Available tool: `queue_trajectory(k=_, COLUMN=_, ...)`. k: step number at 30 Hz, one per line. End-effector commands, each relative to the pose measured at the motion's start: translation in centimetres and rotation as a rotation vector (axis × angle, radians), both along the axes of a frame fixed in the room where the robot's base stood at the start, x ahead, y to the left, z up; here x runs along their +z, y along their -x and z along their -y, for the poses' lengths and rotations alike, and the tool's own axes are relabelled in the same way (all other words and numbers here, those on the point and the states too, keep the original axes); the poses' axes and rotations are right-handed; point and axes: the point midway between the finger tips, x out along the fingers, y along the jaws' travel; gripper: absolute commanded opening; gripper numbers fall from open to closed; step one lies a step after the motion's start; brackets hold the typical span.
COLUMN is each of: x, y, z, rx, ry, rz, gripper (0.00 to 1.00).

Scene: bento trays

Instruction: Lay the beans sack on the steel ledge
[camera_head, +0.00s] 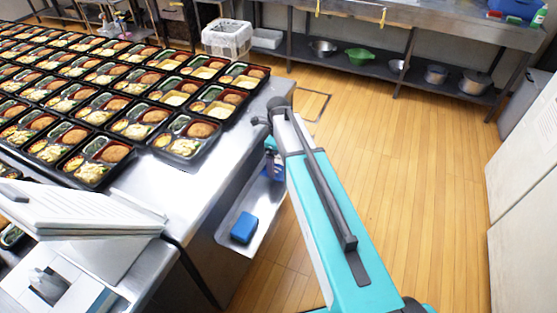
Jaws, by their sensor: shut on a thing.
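The steel ledge (262,205) is a narrow, low shelf on the side of the big steel table, at the centre of the view. My gripper (271,168) is small and partly hidden behind my teal arm, over the far part of the ledge. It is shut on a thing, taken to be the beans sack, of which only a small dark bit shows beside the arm. I cannot tell whether that thing touches the ledge.
A blue block (243,228) lies on the near part of the ledge. The steel table (212,172) above holds many filled bento trays (185,137). A white machine (85,215) stands at its near left. A steel bench (440,32) with bowls below stands behind. The wooden floor at right is clear.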

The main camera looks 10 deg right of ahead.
Motion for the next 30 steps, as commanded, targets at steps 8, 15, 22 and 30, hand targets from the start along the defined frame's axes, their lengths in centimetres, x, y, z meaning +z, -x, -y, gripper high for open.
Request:
queue_trajectory(k=8, x=-0.2, y=0.0, z=0.0, rx=0.0, ry=0.0, rz=0.0, gripper=0.6)
queue_trajectory(k=15, x=-0.6, y=0.0, z=0.0, rx=0.0, ry=0.0, rz=0.0, gripper=0.6)
queue_trajectory(k=22, x=-1.1, y=0.0, z=0.0, rx=0.0, ry=0.0, rz=0.0, gripper=0.6)
queue_trajectory(k=30, x=-1.2, y=0.0, z=0.0, rx=0.0, ry=0.0, rz=0.0, gripper=1.0)
